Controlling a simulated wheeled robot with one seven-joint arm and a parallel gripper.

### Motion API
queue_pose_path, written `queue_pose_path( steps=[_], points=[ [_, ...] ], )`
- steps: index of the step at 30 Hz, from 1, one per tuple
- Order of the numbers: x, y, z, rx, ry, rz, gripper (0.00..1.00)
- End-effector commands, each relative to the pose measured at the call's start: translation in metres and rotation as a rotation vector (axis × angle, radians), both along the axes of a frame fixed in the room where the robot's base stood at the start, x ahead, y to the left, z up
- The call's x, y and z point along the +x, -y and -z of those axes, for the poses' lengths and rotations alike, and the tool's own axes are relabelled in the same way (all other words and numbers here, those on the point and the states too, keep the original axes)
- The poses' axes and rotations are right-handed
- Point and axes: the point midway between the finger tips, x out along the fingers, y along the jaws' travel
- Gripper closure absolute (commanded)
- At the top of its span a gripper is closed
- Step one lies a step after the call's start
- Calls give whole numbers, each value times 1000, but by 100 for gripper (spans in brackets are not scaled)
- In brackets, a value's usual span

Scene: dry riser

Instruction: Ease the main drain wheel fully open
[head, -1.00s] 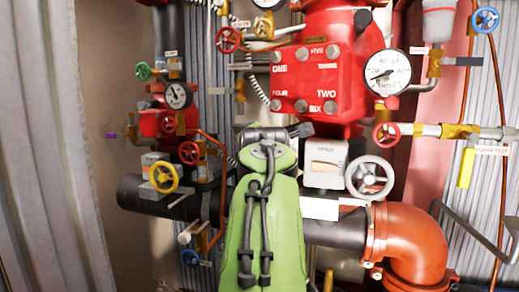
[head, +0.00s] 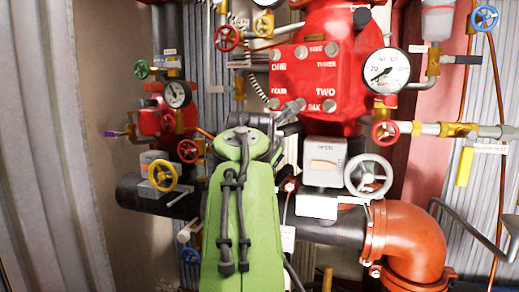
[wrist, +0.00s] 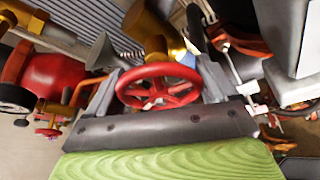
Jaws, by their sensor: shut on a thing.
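A red spoked wheel (wrist: 158,86) on a brass valve body (wrist: 150,30) sits between the two grey fingers of my gripper (wrist: 160,88) in the wrist view. The fingers are shut on the wheel, one at its left side and one at its right. No label on this wheel can be read, so I cannot confirm from lettering that it is the main drain. In the head view my green arm covers the gripper and the held wheel.
A red valve body (head: 318,80) stands behind my arm. A grey handwheel (head: 368,175) on a grey box (head: 324,160) is close on the right, above an orange elbow pipe (head: 415,235). A yellow wheel (head: 163,175) and a small red wheel (head: 188,151) are on the left.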

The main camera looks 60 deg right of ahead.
Motion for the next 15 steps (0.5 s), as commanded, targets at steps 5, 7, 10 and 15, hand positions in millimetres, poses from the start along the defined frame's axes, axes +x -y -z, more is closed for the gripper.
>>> queue_pose_path(
  steps=[5,7,10,15],
  points=[
    [0,0,1,2,-4,-1,45],
    [0,0,1,2,-4,-1,4],
    [0,0,1,1,-2,-1,0],
    [0,-2,0,-1,0,-1,0]
  ],
)
